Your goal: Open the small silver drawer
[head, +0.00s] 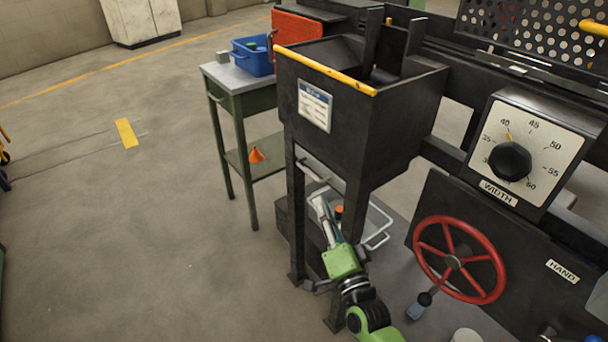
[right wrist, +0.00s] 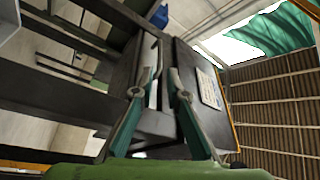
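A grey metal tray-like part with a pale wire handle (head: 378,238) shows low under the black hopper in the head view. It may be the small silver drawer; my right arm partly covers it, and I cannot tell how far out it sits. My right gripper (head: 322,208) is beside it, to its left, below the hopper. In the right wrist view its two fingers (right wrist: 157,62) stand apart, with a gap between the tips and no object clearly held. I cannot tell whether a finger touches anything. My left gripper is out of view.
The black hopper (head: 350,110) with a yellow bar stands above my right gripper. A red handwheel (head: 459,260) and a width dial (head: 510,160) are at the right. A green table (head: 222,78) with a blue bin (head: 252,56) stands behind.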

